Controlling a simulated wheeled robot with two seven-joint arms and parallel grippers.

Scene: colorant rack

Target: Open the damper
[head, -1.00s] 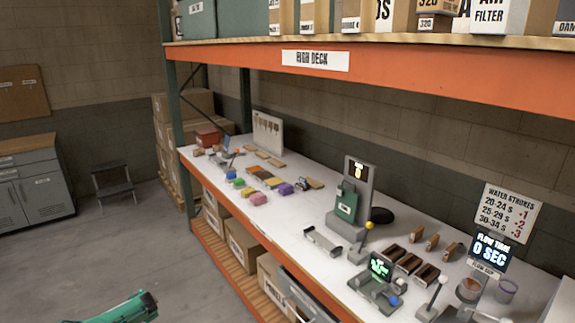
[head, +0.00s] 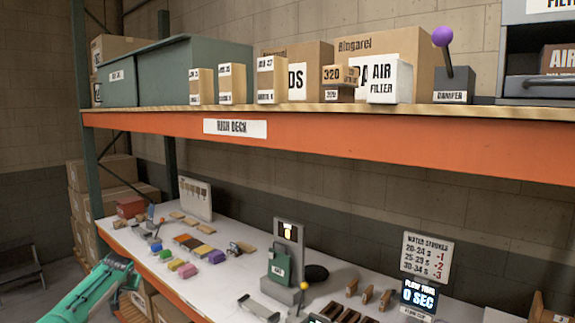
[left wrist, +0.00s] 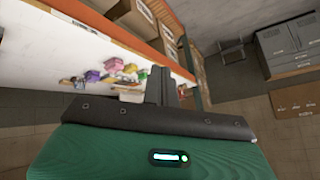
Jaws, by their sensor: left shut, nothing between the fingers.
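The damper (head: 453,86) is a dark box with a "DAMPER" label on the upper shelf, at the right of the head view. Its lever (head: 447,62) carries a purple ball knob (head: 442,37) and stands nearly upright, leaning slightly left. My green left arm (head: 95,290) shows at the lower left of the head view, well below and far left of the damper. In the left wrist view my left gripper (left wrist: 162,74) is shut and empty, with no damper in sight there. My right gripper is in neither view.
The upper shelf's orange beam (head: 330,142) runs below the damper. An air filter box (head: 390,79) stands left of it and a grey unit (head: 538,88) right of it. The lower white deck (head: 225,288) holds coloured blocks and instruments.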

